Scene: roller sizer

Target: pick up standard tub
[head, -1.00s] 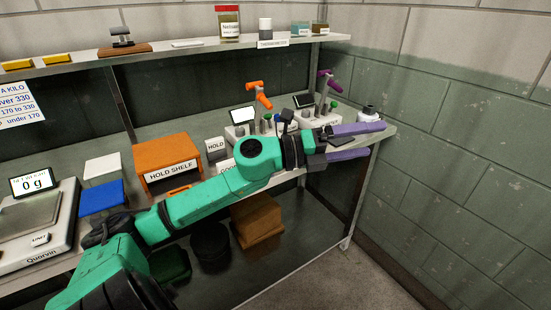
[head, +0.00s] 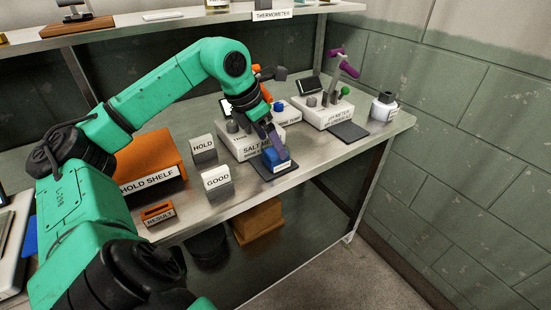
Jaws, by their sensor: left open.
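A small blue tub (head: 270,159) with a white label sits on the dark pad (head: 258,168) in front of the salt meter (head: 236,143). It appears to be the standard tub, but its label is too small to read. My left gripper (head: 279,150) points down at the tub, its purple fingers open. One finger overlaps the tub in the picture; I cannot tell whether it touches. The other finger is mostly hidden. My right gripper is not in view.
The GOOD block (head: 217,182) and HOLD block (head: 203,149) stand left of the tub. The orange hold shelf (head: 150,165) is farther left. The bench's front edge is close.

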